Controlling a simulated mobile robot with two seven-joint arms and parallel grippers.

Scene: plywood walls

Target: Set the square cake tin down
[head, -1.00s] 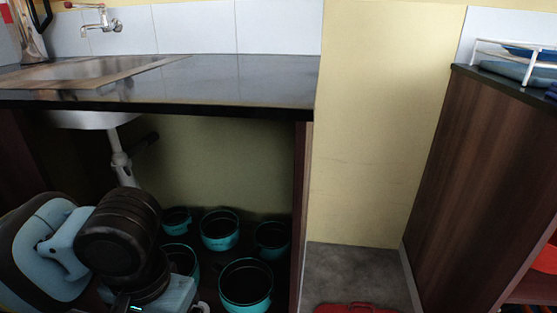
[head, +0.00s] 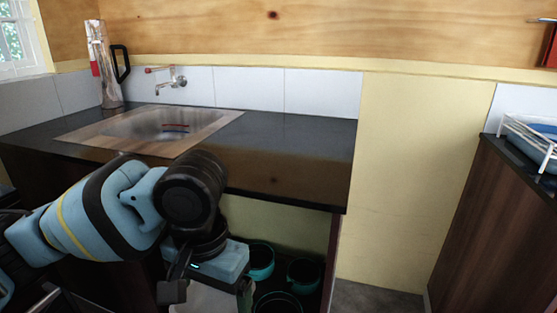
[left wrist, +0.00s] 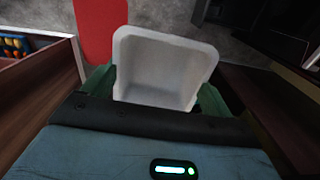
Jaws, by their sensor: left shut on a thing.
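The square cake tin (left wrist: 163,68) is light grey-white with rounded corners, and its open hollow shows in the left wrist view. My left gripper (left wrist: 158,98) is shut on it, with a finger at either side. In the head view the gripper (head: 208,284) points down in front of the open cupboard under the counter. The pale tin (head: 200,299) shows only in part below it, cut off by the bottom edge. My right gripper is in neither view.
A dark counter (head: 290,140) with a sink (head: 165,124) lies behind my left arm. Several teal pots (head: 304,272) stand in the cupboard below. A dish rack (head: 530,140) is on the right-hand unit. A red mat (left wrist: 100,28) lies on the grey floor.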

